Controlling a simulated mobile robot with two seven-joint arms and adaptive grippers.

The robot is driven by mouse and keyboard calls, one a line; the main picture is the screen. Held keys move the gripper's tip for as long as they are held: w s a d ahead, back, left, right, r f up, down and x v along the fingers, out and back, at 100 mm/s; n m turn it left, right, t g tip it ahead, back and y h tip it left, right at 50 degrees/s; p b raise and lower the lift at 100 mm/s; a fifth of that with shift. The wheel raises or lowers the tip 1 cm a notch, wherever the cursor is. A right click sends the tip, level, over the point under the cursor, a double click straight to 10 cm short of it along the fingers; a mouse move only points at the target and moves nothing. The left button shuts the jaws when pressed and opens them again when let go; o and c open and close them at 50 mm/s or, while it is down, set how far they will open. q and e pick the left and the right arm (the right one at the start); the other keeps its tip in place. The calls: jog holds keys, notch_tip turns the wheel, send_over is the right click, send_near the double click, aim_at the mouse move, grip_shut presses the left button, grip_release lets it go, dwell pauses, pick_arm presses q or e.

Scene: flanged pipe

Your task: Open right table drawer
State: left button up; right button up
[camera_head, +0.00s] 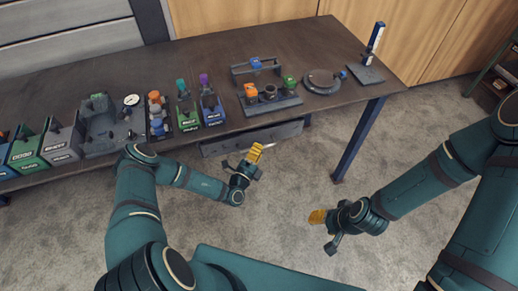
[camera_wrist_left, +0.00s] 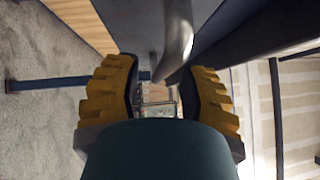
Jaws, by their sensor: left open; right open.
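The table drawer (camera_head: 287,131) is a grey front under the right part of the dark table (camera_head: 325,112). I cannot tell whether it is fully closed. My left gripper (camera_head: 254,158) is just in front of this drawer, with its yellow fingertips by the handle (camera_head: 268,146). In the left wrist view the left gripper (camera_wrist_left: 163,88) is open, with a yellow-padded finger on each side. The shiny curved handle (camera_wrist_left: 178,38) shows in the gap between the fingers, nearer the right one; contact cannot be told. My right gripper (camera_head: 318,217) is open and empty over the floor.
The blue table leg (camera_head: 357,140) stands right of the drawer. Several coloured bins (camera_head: 60,142), a fixture with coloured parts (camera_head: 270,100) and a round plate (camera_head: 322,81) stand on the table. The carpet (camera_head: 290,190) between the grippers is clear.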

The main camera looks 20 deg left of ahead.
pick_arm(q)
jog(key=shift+w+d+r, duration=0.1)
jog(key=shift+w+d, duration=0.05)
jog(key=shift+w, duration=0.45)
grip_shut()
jog(key=shift+s, duration=0.15)
